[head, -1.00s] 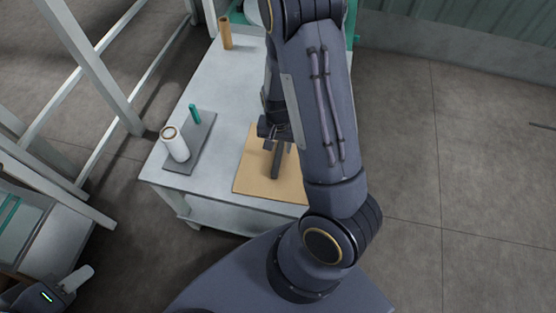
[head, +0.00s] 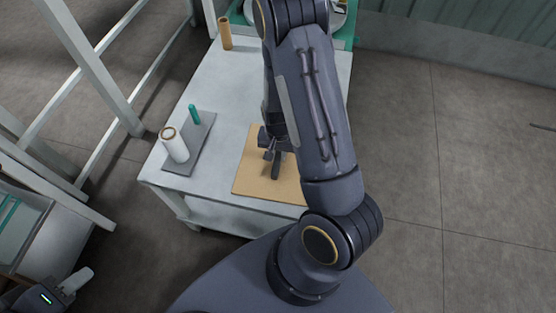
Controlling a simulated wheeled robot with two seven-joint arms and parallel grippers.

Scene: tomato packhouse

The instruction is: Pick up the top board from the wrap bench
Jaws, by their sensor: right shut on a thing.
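The top board (head: 252,174) is a flat tan rectangle on the wrap bench (head: 208,89), near its front right corner. My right gripper (head: 274,168) is over the middle of the board, its dark fingers pointing down, and it is shut on the board. My forearm hides the board's right part, and the exact grip is hard to see. I cannot tell whether the board is clear of the bench top or whether other boards lie under it. My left gripper (head: 76,280) is at the lower left corner, away from the bench; its jaws are unclear.
A wrap roll (head: 174,146) and a green upright peg (head: 194,114) stand on a grey plate (head: 198,146) left of the board. A brown tube (head: 225,34) stands at the bench's far left. White frame bars (head: 90,66) rise at left. The floor at right is clear.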

